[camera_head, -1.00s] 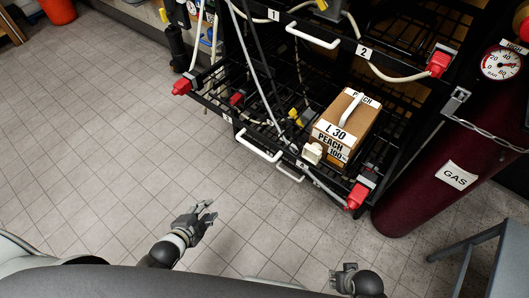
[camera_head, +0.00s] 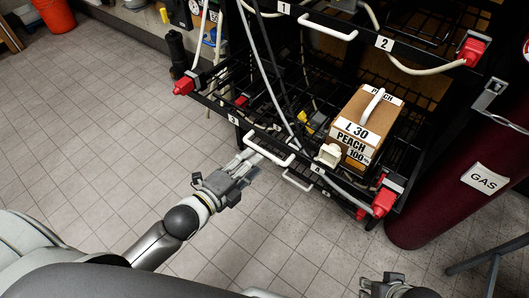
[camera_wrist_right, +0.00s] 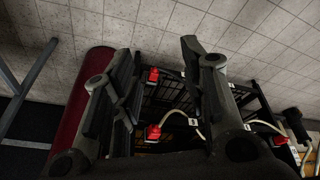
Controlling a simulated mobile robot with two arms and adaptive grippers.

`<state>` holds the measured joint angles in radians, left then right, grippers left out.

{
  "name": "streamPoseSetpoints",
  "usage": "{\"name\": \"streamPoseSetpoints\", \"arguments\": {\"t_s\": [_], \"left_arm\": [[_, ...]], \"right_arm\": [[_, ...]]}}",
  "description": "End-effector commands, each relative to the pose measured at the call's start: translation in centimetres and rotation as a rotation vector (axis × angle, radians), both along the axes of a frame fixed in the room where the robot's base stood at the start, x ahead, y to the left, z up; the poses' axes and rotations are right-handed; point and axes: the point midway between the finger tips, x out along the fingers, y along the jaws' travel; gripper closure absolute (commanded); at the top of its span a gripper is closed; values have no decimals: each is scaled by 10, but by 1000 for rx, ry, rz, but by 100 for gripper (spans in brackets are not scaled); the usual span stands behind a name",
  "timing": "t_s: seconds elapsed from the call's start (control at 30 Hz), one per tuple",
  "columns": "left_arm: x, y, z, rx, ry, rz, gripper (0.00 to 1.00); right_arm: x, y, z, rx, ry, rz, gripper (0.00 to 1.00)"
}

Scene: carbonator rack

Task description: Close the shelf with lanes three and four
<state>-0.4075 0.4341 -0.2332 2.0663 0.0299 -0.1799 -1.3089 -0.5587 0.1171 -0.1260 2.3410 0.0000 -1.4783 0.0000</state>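The lower shelf with lanes 3 and 4 is a black wire shelf (camera_head: 215,107) that sticks out in front of the rack. Its white front handle (camera_head: 268,147) faces me. A peach box (camera_head: 357,128) marked L 30 stands in lane 4. My left gripper (camera_head: 250,163) is at the handle's left end, fingers pointing at the shelf front. Its fingers look slightly apart with nothing between them; I cannot tell whether they touch the handle. My right gripper (camera_wrist_right: 160,85) is open and empty; it also shows low at the right in the head view (camera_head: 385,284).
The upper shelf with lanes 1 and 2 has its own white handle (camera_head: 327,27). Red connectors (camera_head: 385,200) and pale hoses hang at the shelf corners. A dark red gas cylinder (camera_head: 425,205) stands right of the rack. The tiled floor at left is clear.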

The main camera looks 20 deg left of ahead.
Motion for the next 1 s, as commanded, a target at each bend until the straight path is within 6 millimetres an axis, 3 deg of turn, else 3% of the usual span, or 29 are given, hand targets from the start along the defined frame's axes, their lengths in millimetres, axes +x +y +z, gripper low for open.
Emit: {"name": "streamPoseSetpoints", "arguments": {"t_s": [0.23,0.4,0.83,1.0], "left_arm": [[36,-14,-8,-2,-1,-1,67],[52,-19,-12,-1,0,0,67],[60,-22,-13,-1,1,-1,67],[60,-22,-13,-1,1,-1,87]], "right_arm": [[-8,-2,24,1,-15,-1,60],[-9,-2,26,0,-15,-2,60],[-10,-2,27,0,-15,-2,60],[-10,-2,27,0,-15,-2,60]]}}
